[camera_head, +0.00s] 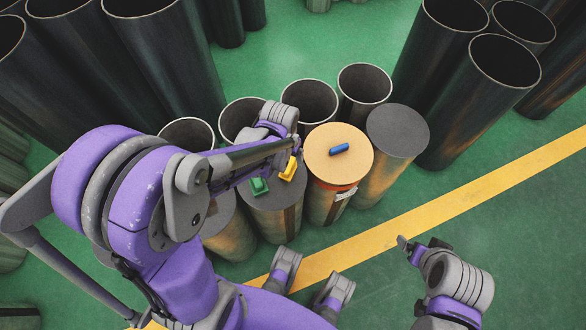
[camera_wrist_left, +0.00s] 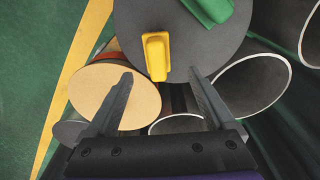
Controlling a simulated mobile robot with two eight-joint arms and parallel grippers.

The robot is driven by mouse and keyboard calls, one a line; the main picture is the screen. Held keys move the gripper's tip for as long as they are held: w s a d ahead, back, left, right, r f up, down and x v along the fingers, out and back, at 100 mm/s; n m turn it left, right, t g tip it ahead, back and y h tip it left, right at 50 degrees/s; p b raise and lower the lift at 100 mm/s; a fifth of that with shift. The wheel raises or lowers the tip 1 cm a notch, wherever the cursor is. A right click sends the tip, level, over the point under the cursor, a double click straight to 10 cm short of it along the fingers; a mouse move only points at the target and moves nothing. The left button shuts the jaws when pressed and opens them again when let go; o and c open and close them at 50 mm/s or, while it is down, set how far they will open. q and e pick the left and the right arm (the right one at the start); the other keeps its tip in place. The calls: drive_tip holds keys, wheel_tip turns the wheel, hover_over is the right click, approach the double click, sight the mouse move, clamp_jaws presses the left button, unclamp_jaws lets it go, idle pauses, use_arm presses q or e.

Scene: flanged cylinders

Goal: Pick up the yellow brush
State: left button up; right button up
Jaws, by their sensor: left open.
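The yellow brush (camera_head: 289,169) lies on the grey top of a capped cylinder (camera_head: 272,205), beside a green brush (camera_head: 260,186). In the left wrist view the yellow brush (camera_wrist_left: 157,56) is just ahead of my left gripper (camera_wrist_left: 160,74), lined up between its two spread fingers. The left gripper is open and empty. In the head view its fingers (camera_head: 292,147) are beside the brush and partly hidden by the arm. The green brush (camera_wrist_left: 210,8) also shows at the top of the wrist view. My right gripper (camera_head: 412,250) is low at the right, apart from the cylinders; its jaw opening is unclear.
A blue brush (camera_head: 339,149) lies on the neighbouring tan-topped cylinder (camera_head: 325,170). A grey-topped cylinder (camera_head: 398,130) stands right of it. Open pipes (camera_head: 310,97) stand close behind, and tall dark pipes (camera_head: 485,85) rise at the right. Green floor with a yellow stripe (camera_head: 440,206) is clear in front.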

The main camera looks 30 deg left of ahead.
sight(288, 165)
use_arm(q)
wheel_tip(288, 165, down, 2)
drive_tip(key=shift+w+f, duration=0.1)
drive_tip(key=shift+w, duration=0.05)
drive_tip(key=shift+d+f+b, duration=0.2)
drive_tip(key=shift+f+b, duration=0.55)
drive_tip(key=shift+f, duration=1.95)
drive_tip(key=shift+c, duration=0.3)
clamp_jaws()
